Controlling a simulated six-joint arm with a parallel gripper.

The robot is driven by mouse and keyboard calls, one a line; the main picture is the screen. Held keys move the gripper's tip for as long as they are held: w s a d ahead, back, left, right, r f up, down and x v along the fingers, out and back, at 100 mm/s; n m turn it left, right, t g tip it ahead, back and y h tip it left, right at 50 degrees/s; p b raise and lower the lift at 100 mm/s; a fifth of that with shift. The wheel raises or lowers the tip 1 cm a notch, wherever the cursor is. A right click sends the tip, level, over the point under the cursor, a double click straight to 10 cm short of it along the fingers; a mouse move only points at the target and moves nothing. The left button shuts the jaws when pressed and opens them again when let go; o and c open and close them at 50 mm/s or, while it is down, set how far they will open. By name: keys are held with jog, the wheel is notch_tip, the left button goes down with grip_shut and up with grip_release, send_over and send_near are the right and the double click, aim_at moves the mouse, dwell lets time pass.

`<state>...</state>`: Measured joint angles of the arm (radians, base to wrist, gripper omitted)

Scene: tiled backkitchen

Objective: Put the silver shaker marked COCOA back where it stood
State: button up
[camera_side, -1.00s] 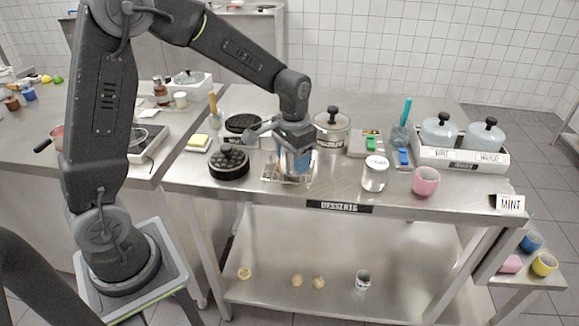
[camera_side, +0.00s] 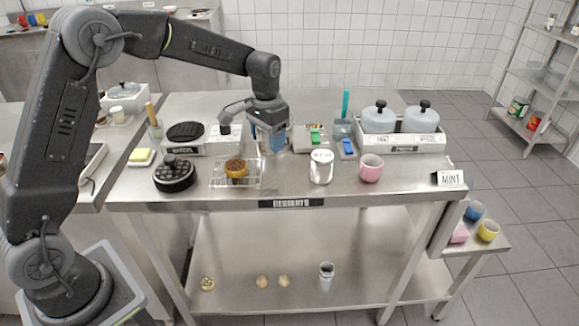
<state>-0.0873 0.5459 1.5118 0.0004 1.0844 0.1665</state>
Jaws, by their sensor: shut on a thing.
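My gripper (camera_side: 270,142) is shut and upright above the back half of the table, behind and to the right of the wire rack. Its blue fingers hide most of what it holds; it appears to be the silver shaker, and no marking on it is readable. Another silver shaker (camera_side: 321,167) with a white top stands upright near the front, left of the pink cup; the writing on its top is too small to read. A brown round cake or waffle (camera_side: 236,168) sits on the wire rack (camera_side: 253,182).
Green (camera_side: 315,137) and blue (camera_side: 348,147) items, a pink cup (camera_side: 370,168), a tray of lidded pots (camera_side: 405,146) and a MINT sign (camera_side: 449,178) stand to the right. Front table between rack and standing shaker is clear.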

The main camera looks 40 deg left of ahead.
send_over(290, 177)
notch_tip(290, 177, down, 3)
jog(key=shift+f, duration=2.1)
jog(key=shift+f, duration=0.15)
jog(key=o, duration=1)
